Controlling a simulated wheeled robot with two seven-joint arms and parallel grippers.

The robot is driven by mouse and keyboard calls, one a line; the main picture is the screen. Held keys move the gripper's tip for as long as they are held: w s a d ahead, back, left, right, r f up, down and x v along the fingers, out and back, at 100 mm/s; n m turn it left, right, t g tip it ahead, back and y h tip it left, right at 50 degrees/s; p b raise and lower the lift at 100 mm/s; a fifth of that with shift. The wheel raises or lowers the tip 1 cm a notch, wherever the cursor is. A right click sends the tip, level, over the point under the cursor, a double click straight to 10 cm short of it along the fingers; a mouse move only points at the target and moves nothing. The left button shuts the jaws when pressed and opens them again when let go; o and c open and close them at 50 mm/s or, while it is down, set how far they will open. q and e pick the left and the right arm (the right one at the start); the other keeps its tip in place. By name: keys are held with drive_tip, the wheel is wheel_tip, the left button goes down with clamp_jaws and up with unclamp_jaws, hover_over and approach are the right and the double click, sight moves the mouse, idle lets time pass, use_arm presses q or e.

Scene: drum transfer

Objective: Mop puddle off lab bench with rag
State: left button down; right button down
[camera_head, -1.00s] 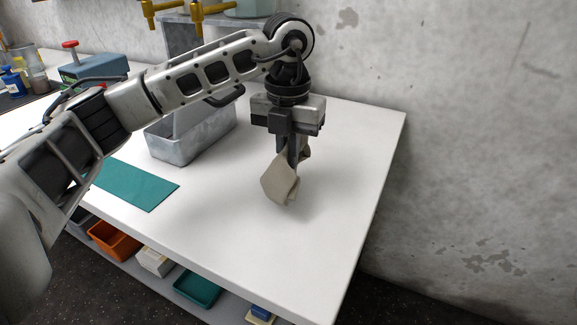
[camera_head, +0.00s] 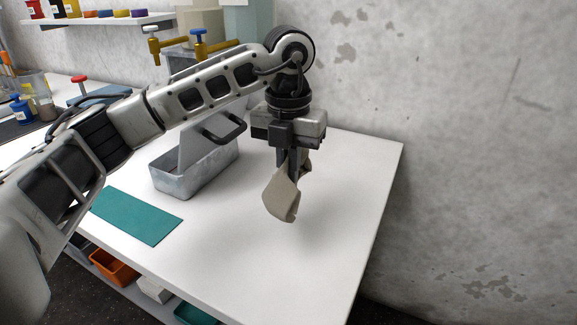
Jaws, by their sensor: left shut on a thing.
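My left gripper (camera_head: 290,166) is shut on a beige rag (camera_head: 281,197), which hangs folded below the fingers. The gripper points down over the right part of the white lab bench (camera_head: 240,265). The rag's lower end is near the bench top; I cannot tell whether it touches. No puddle can be made out on the visible bench top. My right gripper is not in view.
A grey metal tote with a handle (camera_head: 187,182) stands left of the rag. A teal mat (camera_head: 137,216) lies left of it. Brass taps (camera_head: 205,47) are behind. A concrete wall (camera_head: 480,150) bounds the right. The bench front is clear.

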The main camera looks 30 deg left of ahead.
use_arm(q)
drive_tip(key=s+d+r, duration=0.1)
drive_tip(key=s+d, duration=0.2)
drive_tip(key=d, duration=0.4)
drive_tip(key=shift+d+p, duration=0.2)
drive_tip(key=shift+p, duration=0.15)
drive_tip(key=shift+s, duration=0.1)
idle(0.8)
